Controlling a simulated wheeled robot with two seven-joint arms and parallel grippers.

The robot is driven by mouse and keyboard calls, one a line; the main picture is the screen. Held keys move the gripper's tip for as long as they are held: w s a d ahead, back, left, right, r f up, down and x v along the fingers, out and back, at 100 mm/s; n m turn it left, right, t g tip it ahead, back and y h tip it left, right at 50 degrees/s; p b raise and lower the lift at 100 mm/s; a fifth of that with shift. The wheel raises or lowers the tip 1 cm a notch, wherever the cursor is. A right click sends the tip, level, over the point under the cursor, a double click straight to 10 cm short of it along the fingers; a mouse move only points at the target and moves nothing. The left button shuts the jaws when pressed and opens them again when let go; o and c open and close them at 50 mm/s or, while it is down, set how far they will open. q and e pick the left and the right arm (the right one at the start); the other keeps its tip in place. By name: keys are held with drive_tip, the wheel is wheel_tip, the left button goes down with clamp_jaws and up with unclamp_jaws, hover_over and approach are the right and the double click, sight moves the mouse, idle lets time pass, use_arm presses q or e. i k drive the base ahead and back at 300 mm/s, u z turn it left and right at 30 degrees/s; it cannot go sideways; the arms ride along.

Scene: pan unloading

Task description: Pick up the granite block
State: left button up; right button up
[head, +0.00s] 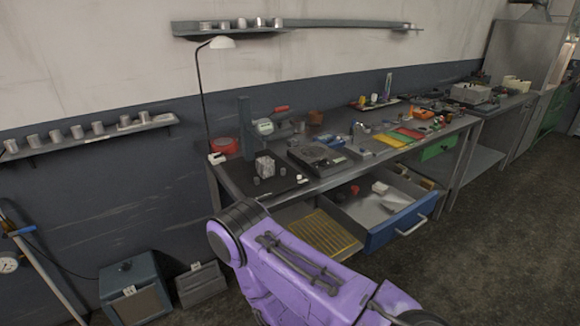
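A small pale grey, speckled block (265,166), which looks like the granite block, stands on the dark mat (285,184) at the left end of the workbench. Its sides are in view and nothing covers it. A purple arm link of mine reaches in from the bottom right, in front of the bench and below the block. No gripper fingers show in the head view, so neither gripper's place can be told.
A grey gauge stand (245,130) rises just behind the block, and a red tape roll (224,146) lies to its left. A dark flat device (318,156) is to its right. A blue-fronted drawer (402,224) is open under the bench. A lamp (221,43) hangs above.

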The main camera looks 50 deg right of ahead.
sight(266, 165)
drive_tip(key=k, duration=0.2)
drive_tip(key=z, duration=1.15)
